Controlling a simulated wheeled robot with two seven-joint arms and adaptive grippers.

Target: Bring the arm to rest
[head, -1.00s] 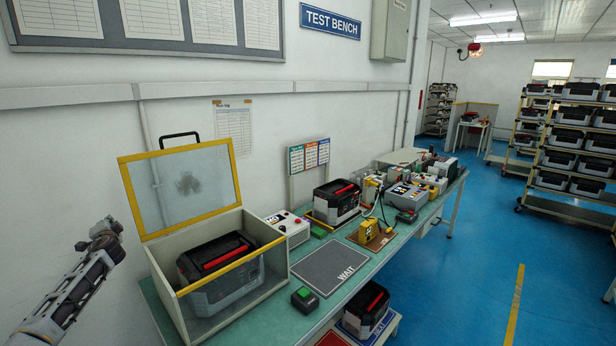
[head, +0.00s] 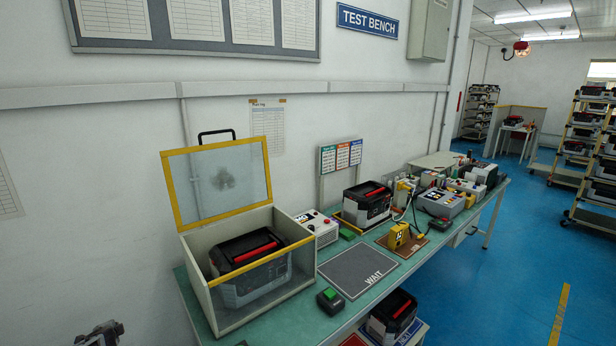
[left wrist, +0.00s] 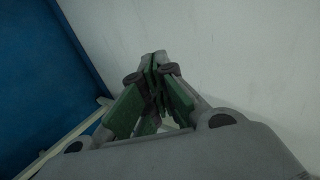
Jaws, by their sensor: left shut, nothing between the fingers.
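My left gripper (head: 100,333) shows only at the bottom left edge of the head view, apart from the bench and in front of the white wall. In the left wrist view its green-padded fingers (left wrist: 157,75) are closed together with nothing between them. The rest of my left arm is out of the head view. My right gripper is in neither view.
The green test bench (head: 285,325) runs to the back right. An open-lidded burn-in box (head: 205,290) holding a black and grey unit (head: 240,262) stands at its near end. A dark WAIT mat (head: 345,272) and a green-button box (head: 330,300) lie beside it. Blue floor (head: 500,290) is clear on the right.

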